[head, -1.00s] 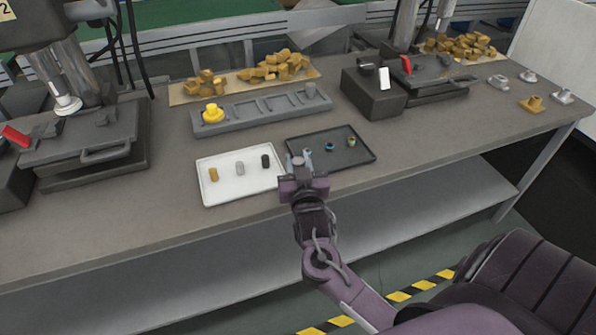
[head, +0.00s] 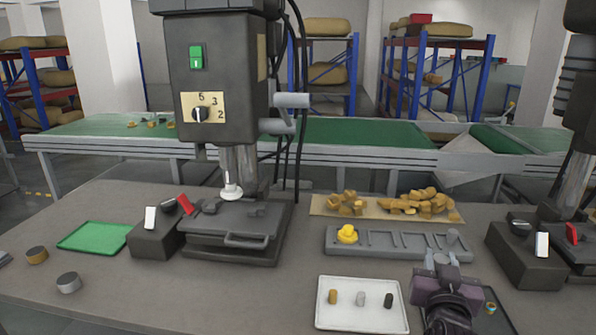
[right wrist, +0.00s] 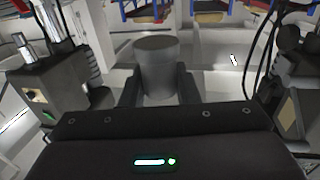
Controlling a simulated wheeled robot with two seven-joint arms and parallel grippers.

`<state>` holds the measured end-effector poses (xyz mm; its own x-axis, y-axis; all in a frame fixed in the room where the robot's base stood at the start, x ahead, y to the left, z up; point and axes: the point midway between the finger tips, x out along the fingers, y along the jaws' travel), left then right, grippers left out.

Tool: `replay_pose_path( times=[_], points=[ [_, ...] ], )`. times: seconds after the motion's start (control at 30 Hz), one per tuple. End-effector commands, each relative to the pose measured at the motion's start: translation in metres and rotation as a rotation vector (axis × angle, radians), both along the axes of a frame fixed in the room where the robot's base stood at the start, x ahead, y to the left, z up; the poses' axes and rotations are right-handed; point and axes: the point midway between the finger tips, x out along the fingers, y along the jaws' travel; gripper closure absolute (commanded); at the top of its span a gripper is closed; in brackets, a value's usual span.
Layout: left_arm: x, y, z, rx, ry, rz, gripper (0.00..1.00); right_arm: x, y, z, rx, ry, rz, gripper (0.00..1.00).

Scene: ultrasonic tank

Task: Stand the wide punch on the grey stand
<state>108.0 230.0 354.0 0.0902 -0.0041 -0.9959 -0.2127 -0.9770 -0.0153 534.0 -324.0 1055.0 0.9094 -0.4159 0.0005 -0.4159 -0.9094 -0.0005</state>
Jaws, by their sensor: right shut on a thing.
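My right gripper (head: 440,264) is shut on a grey cylinder, which I take as the wide punch (right wrist: 157,68). In the right wrist view it stands upright between the fingers, its flat round top showing; the fingers hide its lower part. In the head view the gripper is above the left part of the dark tray, and the punch is small and hard to make out. A low grey round block (head: 69,282), possibly the grey stand, sits on the table at the far left with nothing on it. My left gripper is not in view.
A white tray (head: 323,325) holds brass, grey and black cylinders. Behind it is a grey slotted rack (head: 395,243) with a yellow knob (head: 347,234). A press (head: 225,235), a green tray (head: 95,237) and a brass block (head: 37,254) are leftward.

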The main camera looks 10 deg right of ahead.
Motion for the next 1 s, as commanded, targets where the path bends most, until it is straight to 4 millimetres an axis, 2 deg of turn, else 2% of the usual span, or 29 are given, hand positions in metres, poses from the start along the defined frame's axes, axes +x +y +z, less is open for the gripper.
replay_pose_path(
  times=[0.17,0.3,0.5,0.7,1.0],
  points=[
    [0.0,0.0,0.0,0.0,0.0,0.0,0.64,-0.024,0.027,-0.038,-0.005,0.011,0.077,1.0],
    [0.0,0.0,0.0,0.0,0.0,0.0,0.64,-0.055,0.06,-0.073,-0.003,0.012,0.181,1.0],
    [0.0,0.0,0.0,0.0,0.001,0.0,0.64,-0.104,0.104,-0.11,-0.001,0.009,0.33,1.0],
    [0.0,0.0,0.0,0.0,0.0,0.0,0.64,-0.136,0.129,-0.126,0.001,0.002,0.415,1.0],
    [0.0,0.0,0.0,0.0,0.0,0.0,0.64,-0.141,0.133,-0.128,-0.002,-0.003,0.433,1.0]
  ],
)
